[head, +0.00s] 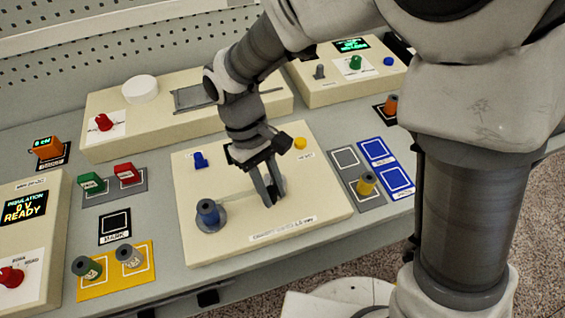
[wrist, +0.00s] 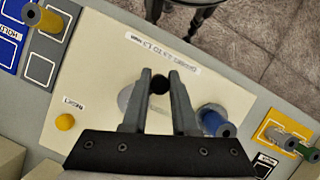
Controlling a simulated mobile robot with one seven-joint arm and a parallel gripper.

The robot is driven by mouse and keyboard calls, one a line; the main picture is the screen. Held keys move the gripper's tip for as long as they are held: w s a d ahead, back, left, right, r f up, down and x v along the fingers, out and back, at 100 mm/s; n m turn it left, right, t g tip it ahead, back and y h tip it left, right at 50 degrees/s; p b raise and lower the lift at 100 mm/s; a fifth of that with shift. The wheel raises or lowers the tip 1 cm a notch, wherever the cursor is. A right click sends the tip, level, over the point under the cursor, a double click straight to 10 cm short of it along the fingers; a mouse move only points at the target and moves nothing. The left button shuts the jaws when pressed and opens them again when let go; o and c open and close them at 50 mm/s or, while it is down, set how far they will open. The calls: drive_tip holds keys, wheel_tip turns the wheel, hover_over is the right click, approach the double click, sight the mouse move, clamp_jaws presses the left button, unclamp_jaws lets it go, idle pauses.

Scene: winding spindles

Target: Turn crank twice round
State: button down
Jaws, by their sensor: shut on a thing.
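The cream winding unit (head: 320,209) sits in the middle of the bench, and it also shows in the wrist view (wrist: 95,75). My gripper (head: 270,200) points down over its right part, with its fingers shut on the black crank knob (wrist: 159,84). In the wrist view the knob shows end-on between the fingertips of my gripper (wrist: 160,80). The fingers hide most of the crank's grey disc (wrist: 125,98). A blue spool (head: 208,211) stands upright at the unit's front left, also in the wrist view (wrist: 213,120). My wrist partly covers the unit's dark display.
A yellow button (head: 300,143) and a blue switch (head: 201,160) are on the unit's back part. Spools stand on a yellow mat (head: 115,287) at front left. A yellow spool (head: 366,183) stands right on a grey mat. Cream consoles line the back and left.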

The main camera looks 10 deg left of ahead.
drive_tip(key=m, duration=0.1)
drive_tip(key=a+m+y, duration=0.1)
drive_tip(key=m, duration=0.1)
drive_tip(key=shift+a+m+g+p, duration=0.3)
drive_tip(key=shift+g+p, duration=0.1)
drive_tip(key=shift+w+a+m+g+y+p, duration=0.15)
drive_tip(key=shift+a+m+y, duration=0.25)
drive_tip(key=shift+m, duration=0.45)
drive_tip(key=shift+w+a+m+g+y+p, duration=0.15)
drive_tip(key=shift+a+m+y, duration=0.2)
drive_tip(key=shift+m, duration=0.5)
drive_tip(key=c, duration=0.7)
unclamp_jaws()
drive_tip(key=p+v, duration=0.1)
drive_tip(key=v, duration=1.6)
drive_tip(key=shift+w+a+r+p, duration=0.15)
drive_tip(key=shift+p, duration=0.15)
